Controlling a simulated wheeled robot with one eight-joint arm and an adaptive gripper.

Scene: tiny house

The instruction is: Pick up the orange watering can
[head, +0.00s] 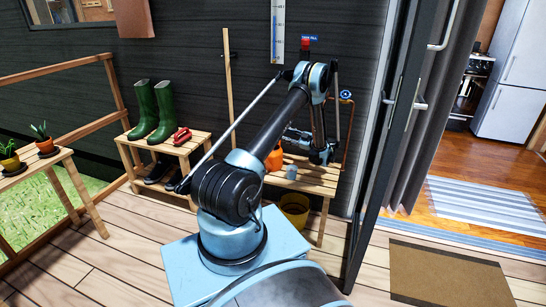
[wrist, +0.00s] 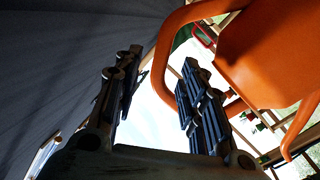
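The orange watering can (head: 273,159) stands on the wooden bench in the head view, partly hidden behind my arm. In the wrist view its orange body (wrist: 268,50) fills the upper right, and its curved handle (wrist: 165,60) arches down beside my right-hand finger. My gripper (wrist: 155,85) is open, with a wide gap between its two fingers. The right-hand finger overlaps the handle's loop in the picture; I cannot tell whether they touch. In the head view my gripper (head: 292,137) is small, close to the can.
The bench (head: 318,178) also holds a grey cup (head: 291,172). A yellow bucket (head: 295,208) stands below it. A shoe rack (head: 185,147) with green boots (head: 143,108) is to the left. An open glass door (head: 400,120) stands to the right.

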